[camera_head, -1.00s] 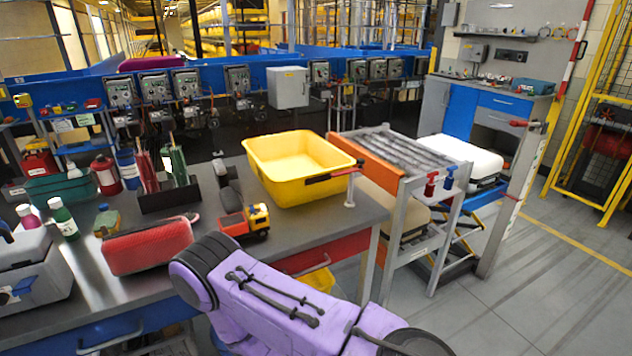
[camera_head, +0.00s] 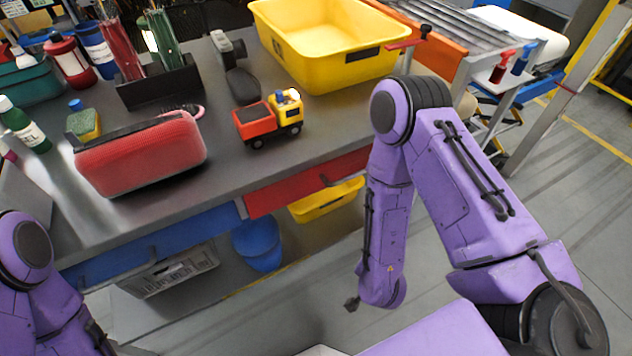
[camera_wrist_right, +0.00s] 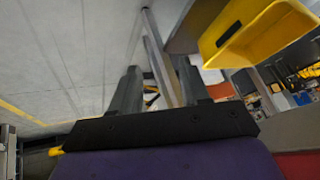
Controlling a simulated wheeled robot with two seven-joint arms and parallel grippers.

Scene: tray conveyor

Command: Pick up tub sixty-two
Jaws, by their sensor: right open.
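A large yellow tub (camera_head: 295,18) stands upright and looks empty on the grey workbench, at the top of the head view. It has a dark patch on its front; no number is readable. A yellow container (camera_wrist_right: 262,40) also shows in the right wrist view at upper right, beyond my fingers; I cannot tell which one it is. My right gripper (camera_wrist_right: 158,85) is open, with nothing between its two dark fingers. In the head view my right arm bends in front of the bench and its gripper is hidden. My left gripper is out of view; only its arm shows.
A toy truck (camera_head: 268,119) and a red case (camera_head: 140,156) lie on the bench (camera_head: 215,185). A red-handled clamp (camera_head: 405,45) is beside the tub's right end. A smaller yellow bin (camera_head: 322,203) and a blue bucket (camera_head: 256,243) are under the bench. A roller conveyor (camera_head: 450,18) stands at the right.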

